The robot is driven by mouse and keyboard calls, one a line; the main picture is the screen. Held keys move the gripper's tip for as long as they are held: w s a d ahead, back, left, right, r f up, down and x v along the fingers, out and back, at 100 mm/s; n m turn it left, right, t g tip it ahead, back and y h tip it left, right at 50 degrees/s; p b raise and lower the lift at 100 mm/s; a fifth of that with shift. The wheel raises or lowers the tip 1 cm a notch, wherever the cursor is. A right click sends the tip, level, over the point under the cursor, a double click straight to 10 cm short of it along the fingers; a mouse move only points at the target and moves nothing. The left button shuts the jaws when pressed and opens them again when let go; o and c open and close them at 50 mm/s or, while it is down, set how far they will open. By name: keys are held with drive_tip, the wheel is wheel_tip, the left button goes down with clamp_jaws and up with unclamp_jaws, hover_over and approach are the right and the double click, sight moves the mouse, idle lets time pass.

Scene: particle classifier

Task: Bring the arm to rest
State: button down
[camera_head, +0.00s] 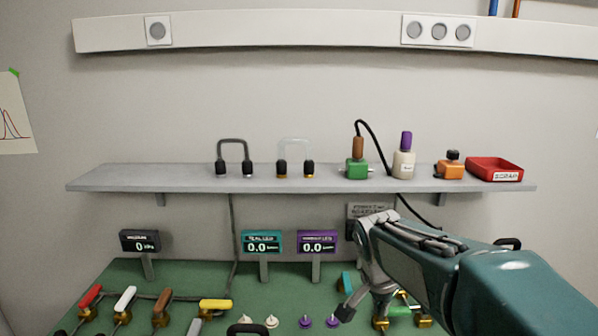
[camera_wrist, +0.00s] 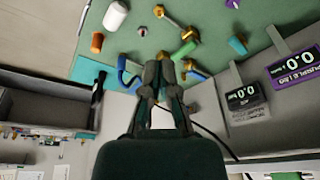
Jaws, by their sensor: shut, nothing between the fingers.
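My gripper (camera_head: 347,311) hangs at the lower right of the head view, at the end of my teal arm, which reaches in from the right edge. Its fingers point down over the green bench (camera_head: 190,278). In the wrist view my gripper (camera_wrist: 160,66) shows from behind with its fingers together and nothing between them. The fingertips appear near a blue hook-shaped piece (camera_wrist: 125,72) at the bench's edge; whether they touch it cannot be told. My arm hides part of the bench's right side.
A grey shelf (camera_head: 120,178) above the bench carries bottles, U-shaped connectors and a red scrap tray (camera_head: 494,169). Teal (camera_head: 262,243) and purple (camera_head: 317,243) displays stand at the bench's back. Several coloured-handled valves (camera_head: 125,300) stand at left.

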drive_tip(key=s+r+n+t+y, duration=0.1)
drive_tip(key=s+n+t, duration=0.2)
drive_tip(key=s+n, duration=0.6)
drive_tip(key=s, duration=1.1)
drive_tip(key=shift+r+n+y, duration=0.2)
drive_tip(key=shift+n+y, duration=0.2)
